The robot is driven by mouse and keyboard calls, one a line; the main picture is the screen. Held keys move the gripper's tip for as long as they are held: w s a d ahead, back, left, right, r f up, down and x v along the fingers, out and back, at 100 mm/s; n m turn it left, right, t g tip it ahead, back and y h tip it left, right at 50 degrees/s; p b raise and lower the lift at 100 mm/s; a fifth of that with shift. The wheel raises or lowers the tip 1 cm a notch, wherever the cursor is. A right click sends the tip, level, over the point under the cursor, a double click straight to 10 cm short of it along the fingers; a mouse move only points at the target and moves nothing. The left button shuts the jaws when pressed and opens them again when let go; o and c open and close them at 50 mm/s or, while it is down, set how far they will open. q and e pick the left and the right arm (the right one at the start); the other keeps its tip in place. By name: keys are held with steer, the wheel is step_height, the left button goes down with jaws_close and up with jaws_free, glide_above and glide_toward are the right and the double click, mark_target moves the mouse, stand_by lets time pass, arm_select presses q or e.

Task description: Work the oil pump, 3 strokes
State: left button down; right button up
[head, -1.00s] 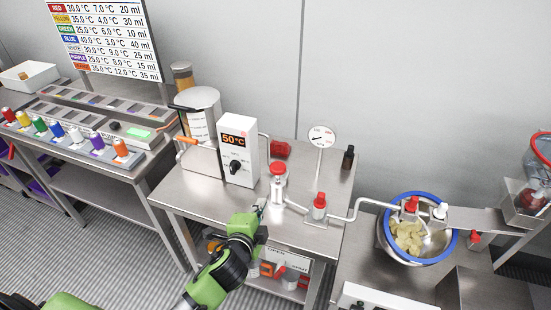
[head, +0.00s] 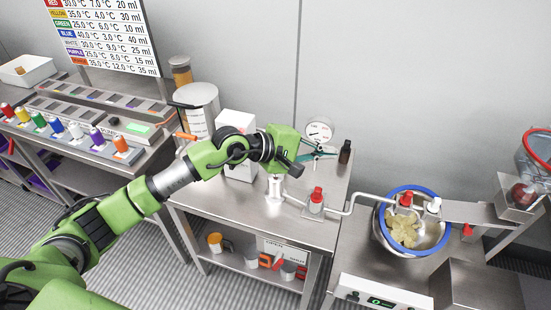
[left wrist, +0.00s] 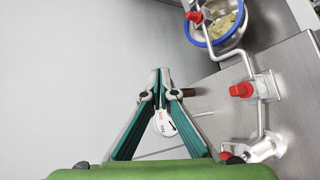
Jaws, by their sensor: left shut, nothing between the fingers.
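The oil pump (head: 275,188) is a pale upright cylinder on the steel table, joined to a pipe. My left arm covers its top in the head view. In the left wrist view its body (left wrist: 264,149) shows at the lower right, partly cut off by my green wrist. My left gripper (head: 331,155) reaches over and past the pump, towards the round gauge (head: 319,131). Its teal fingers meet at the tips (left wrist: 160,72) in the left wrist view, with nothing between them. The gauge dial (left wrist: 165,122) shows behind the fingers. My right gripper is not in view.
A red-capped valve (head: 316,201) sits on the pipe right of the pump. A dark bottle (head: 345,152) stands behind. The heater box (head: 236,125) and steel pot (head: 197,108) stand left. A blue-rimmed bowl of chips (head: 387,228) is at right.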

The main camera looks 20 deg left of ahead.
arm_select(q)
steer(key=w+a+m+y, duration=0.2)
steer(key=a+m+y, duration=0.1)
steer(key=a, duration=0.5)
steer(key=w+a+m+y, duration=0.2)
steer(key=w+a+y, duration=0.1)
steer(key=a, duration=0.4)
steer(key=shift+w+a+f+m+y+p, duration=0.3)
steer(key=shift+a+f+m+y, duration=0.1)
steer(key=shift+y, duration=0.3)
steer(key=shift+d+f, duration=0.1)
steer(key=shift+f, duration=0.05)
step_height(320, 180, down, 8)
steer(key=b, duration=0.3)
steer(key=shift+b, duration=0.3)
steer(key=shift+f+b, duration=0.3)
steer(key=shift+b, duration=0.15)
steer(key=shift+r, duration=0.1)
